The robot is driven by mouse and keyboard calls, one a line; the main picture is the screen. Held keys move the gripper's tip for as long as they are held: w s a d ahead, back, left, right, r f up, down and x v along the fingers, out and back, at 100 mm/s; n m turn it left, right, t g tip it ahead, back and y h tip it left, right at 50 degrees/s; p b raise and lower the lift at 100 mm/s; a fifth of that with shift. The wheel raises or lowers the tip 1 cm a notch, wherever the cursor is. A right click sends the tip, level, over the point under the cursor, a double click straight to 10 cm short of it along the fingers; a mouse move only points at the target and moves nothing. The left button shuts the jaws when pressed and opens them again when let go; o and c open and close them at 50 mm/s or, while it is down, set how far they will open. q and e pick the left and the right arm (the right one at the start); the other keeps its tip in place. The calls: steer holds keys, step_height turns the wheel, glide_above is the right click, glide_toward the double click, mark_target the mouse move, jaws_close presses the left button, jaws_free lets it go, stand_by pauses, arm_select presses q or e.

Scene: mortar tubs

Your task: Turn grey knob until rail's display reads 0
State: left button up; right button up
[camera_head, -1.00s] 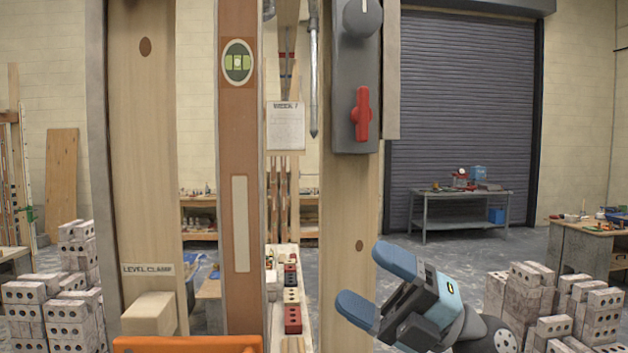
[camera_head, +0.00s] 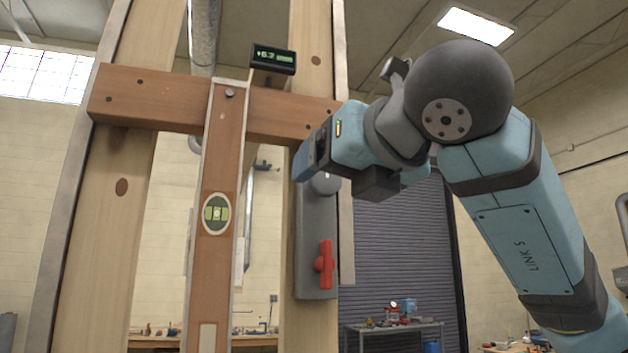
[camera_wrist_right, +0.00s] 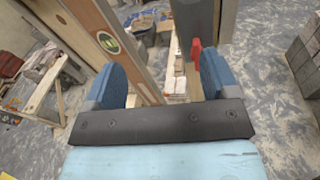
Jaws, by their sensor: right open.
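The wooden rail (camera_head: 165,100) crosses the frame and tilts down to the right. Its small black display (camera_head: 273,59) reads about +5.7 in green; the digits are small. The grey knob (camera_head: 326,184) is on the upper part of a grey panel (camera_head: 316,225), partly hidden by my right gripper. A red handle (camera_head: 325,262) is lower on that panel and also shows in the right wrist view (camera_wrist_right: 196,52). My right gripper (camera_head: 304,160) is open, in front of the panel's top, close to the knob; I cannot tell whether it touches. The left gripper is out of view.
A vertical board with a green level vial (camera_head: 216,213) hangs from the rail, left of the panel. Wooden posts (camera_head: 120,190) stand behind the rail. A workbench (camera_head: 395,328) stands by the shutter at the back. Brick stacks (camera_wrist_right: 305,60) show in the wrist view.

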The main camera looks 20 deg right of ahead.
mark_target(328, 177)
step_height(328, 177, up, 4)
steer(key=s+d+f+m+t+h, duration=0.1)
steer(key=s+d+m+h, duration=0.1)
steer(key=d+m+h, duration=0.1)
steer(key=w+p, duration=0.1)
steer(key=w, duration=0.3)
steer(key=w+p, duration=0.2)
steer(key=w, duration=0.2)
steer(key=w+p, duration=0.1)
steer(key=w, duration=0.3)
steer(key=shift+w+a+r+p, duration=0.25)
steer(key=shift+w+p, duration=0.1)
steer(key=shift+w, duration=0.4)
steer(key=shift+f, duration=0.1)
steer(key=c, duration=0.9)
